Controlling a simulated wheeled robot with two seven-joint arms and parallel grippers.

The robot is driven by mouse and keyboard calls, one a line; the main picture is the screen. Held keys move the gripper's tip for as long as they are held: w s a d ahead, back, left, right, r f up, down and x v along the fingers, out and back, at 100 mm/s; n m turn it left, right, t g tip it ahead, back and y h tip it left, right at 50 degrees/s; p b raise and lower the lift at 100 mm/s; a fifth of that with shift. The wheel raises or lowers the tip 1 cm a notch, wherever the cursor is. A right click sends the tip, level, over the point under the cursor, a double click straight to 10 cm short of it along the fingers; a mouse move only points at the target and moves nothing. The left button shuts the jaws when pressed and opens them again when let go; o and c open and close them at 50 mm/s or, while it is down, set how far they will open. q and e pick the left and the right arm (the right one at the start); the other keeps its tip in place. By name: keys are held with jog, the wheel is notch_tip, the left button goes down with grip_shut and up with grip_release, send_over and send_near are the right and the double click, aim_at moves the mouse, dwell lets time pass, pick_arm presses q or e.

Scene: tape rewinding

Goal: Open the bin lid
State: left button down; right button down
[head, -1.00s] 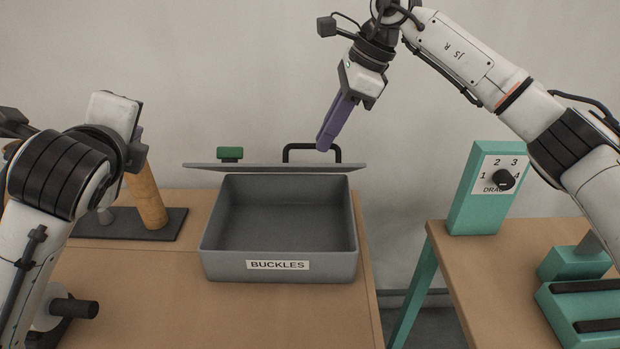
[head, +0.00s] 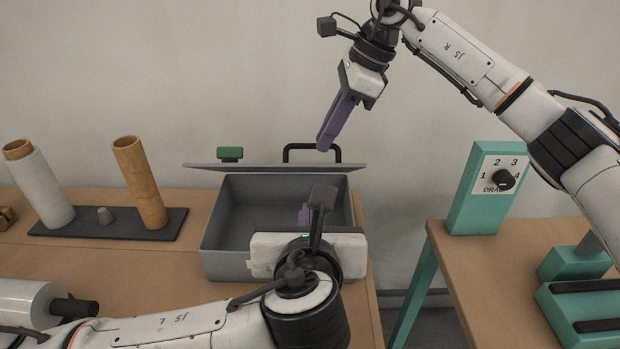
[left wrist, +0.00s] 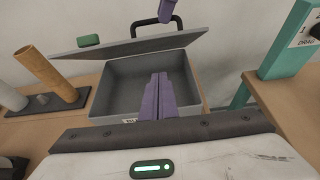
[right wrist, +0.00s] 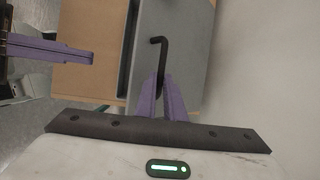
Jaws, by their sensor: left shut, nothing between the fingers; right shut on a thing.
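The grey bin (head: 215,240) stands on the left table with its inside visible. Its front label is hidden by my left arm in the head view. The grey lid (head: 260,167) is raised at the bin's back, seen nearly edge-on; its broad face shows in the right wrist view (right wrist: 180,45). The black handle (head: 312,147) sits on the lid. My right gripper (head: 324,148) is shut on the handle, which also runs to its fingers in the right wrist view (right wrist: 160,50). My left gripper (left wrist: 158,82) is shut and empty, over the bin's front and opening.
A green block (head: 230,154) shows at the lid's left. A dark base (head: 105,231) holds a white roll (head: 45,190) and a brown tube (head: 140,180). A teal dial box (head: 487,190) stands on the right table (head: 460,260), across a gap.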

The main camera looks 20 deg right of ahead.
aim_at(309, 166)
jog(key=shift+w+d+f, duration=0.15)
jog(key=shift+d+f, duration=0.1)
jog(key=shift+f, duration=0.25)
pick_arm(q)
jog(key=w+d, duration=0.3)
jog(key=w, duration=0.4)
jog(key=shift+w+r, duration=0.25)
jog(key=shift+r, duration=0.1)
jog(key=shift+w+d+r, duration=0.2)
jog(key=shift+w+r, duration=0.4)
jog(key=shift+r, duration=0.3)
pick_arm(e)
jog(key=shift+a, duration=0.1)
pick_arm(q)
jog(key=shift+w+f, duration=0.15)
jog(key=shift+w, duration=0.1)
pick_arm(e)
jog(key=c, duration=1.8)
grip_release()
jog(key=shift+w+f, duration=0.15)
jog(key=shift+f, duration=0.05)
jog(key=shift+c, duration=0.2)
jog(key=shift+r, duration=0.15)
